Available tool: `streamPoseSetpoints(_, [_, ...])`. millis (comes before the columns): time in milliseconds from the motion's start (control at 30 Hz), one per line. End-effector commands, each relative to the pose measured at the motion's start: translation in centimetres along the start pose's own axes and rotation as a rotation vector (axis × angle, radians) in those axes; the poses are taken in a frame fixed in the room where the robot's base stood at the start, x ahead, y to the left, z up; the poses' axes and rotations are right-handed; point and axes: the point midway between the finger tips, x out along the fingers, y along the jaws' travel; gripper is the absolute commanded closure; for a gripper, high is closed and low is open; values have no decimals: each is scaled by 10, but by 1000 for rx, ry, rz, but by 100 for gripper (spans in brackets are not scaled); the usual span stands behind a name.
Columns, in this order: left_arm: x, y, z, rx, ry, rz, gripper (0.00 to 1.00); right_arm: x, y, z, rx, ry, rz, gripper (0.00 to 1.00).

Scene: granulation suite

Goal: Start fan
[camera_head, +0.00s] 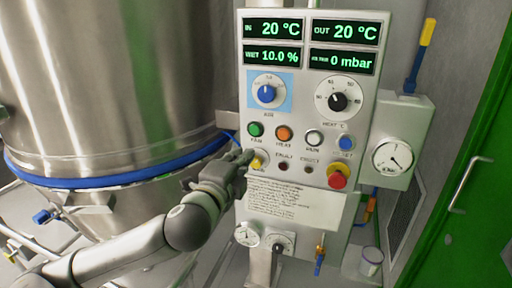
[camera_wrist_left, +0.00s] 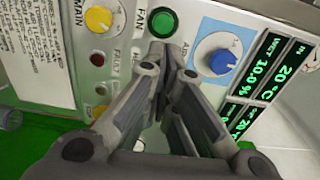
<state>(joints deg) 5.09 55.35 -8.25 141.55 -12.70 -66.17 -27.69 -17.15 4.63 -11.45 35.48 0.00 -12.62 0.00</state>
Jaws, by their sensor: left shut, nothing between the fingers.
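The green FAN button (camera_head: 255,129) is at the left end of the row of push buttons on the upright control panel (camera_head: 300,190). In the left wrist view the green button (camera_wrist_left: 163,20) shows just beyond my fingertips, partly covered by them. My left gripper (camera_head: 248,156) is shut and empty, just below the green button and beside the yellow MAIN switch (camera_head: 260,162). I cannot tell if the fingertips touch the panel. My right gripper is in neither view.
Orange (camera_head: 284,133), white (camera_head: 314,138) and blue (camera_head: 346,142) buttons sit right of the green one. A red emergency knob (camera_head: 337,177) is below. The displays (camera_head: 310,45) read 20 °C, 20 °C, 10.0 % and 0 mbar. A steel vessel (camera_head: 120,80) stands left.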

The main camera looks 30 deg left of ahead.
Motion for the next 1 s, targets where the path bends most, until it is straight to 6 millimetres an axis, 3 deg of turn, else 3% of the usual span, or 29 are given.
streamPoseSetpoints(300, [65, -3, 1, -3, -4, 1, 100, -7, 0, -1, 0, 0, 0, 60])
streamPoseSetpoints(500, [93, -2, 1, -3, -3, 1, 100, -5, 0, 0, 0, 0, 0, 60])
streamPoseSetpoints(700, [106, -1, 1, -1, -2, 3, 100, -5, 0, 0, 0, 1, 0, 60])
streamPoseSetpoints(1000, [107, -1, 0, -1, -2, 3, 100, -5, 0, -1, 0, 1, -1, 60])
